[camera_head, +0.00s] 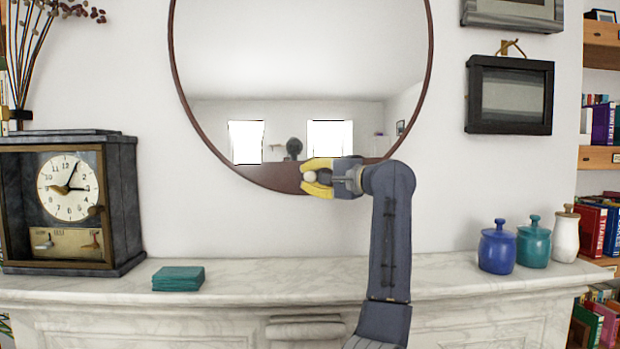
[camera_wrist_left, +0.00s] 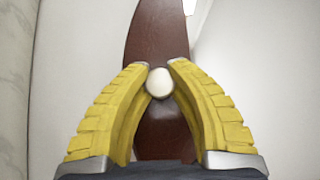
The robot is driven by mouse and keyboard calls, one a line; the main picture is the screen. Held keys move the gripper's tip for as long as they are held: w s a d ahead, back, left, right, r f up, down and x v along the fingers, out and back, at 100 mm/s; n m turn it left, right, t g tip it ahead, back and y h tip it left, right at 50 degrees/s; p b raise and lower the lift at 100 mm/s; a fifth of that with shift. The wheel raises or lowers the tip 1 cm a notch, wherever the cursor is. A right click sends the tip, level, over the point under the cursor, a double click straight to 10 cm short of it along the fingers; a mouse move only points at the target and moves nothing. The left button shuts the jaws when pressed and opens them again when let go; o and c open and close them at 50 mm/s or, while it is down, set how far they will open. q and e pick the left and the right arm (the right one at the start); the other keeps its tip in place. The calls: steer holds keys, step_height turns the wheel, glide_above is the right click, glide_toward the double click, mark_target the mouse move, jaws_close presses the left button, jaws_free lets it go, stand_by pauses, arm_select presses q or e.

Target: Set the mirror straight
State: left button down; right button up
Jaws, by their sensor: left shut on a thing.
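The round mirror (camera_head: 300,60) hangs on the white wall above the mantel. It has a thin dark-red-brown frame and a wider brown wooden part (camera_head: 262,176) along its bottom. A small off-white knob (camera_head: 310,176) sits on that wooden part. My left gripper (camera_head: 312,176) is at the mirror's lower edge, its yellow fingers shut on the knob. In the left wrist view the knob (camera_wrist_left: 159,82) lies between the two fingertips, with the brown wood (camera_wrist_left: 157,38) behind it. The mirror's top is out of view, and I cannot tell its exact tilt. My right gripper is not in view.
The marble mantel (camera_head: 240,278) runs below. A dark clock (camera_head: 68,200) and teal coasters (camera_head: 178,278) stand at left. Blue (camera_head: 497,250), teal (camera_head: 534,245) and white (camera_head: 565,238) jars stand at right. A dark-framed picture (camera_head: 508,95) hangs right of the mirror.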

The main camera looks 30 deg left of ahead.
mark_target(285, 176)
arm_select(q)
steer(key=shift+s+a+f, duration=0.1)
steer(key=shift+s+a, duration=0.45)
steer(key=shift+a, duration=0.2)
steer(key=shift+s+a, duration=0.5)
steer(key=shift+a, duration=0.25)
steer(key=c, duration=1.1)
jaws_free()
steer(key=shift+d, duration=0.1)
steer(key=d, duration=0.4)
steer(key=s+d, duration=0.1)
steer(key=d, duration=0.3)
steer(key=s+d, duration=0.1)
steer(key=d, duration=0.2)
steer(key=shift+d, duration=0.4)
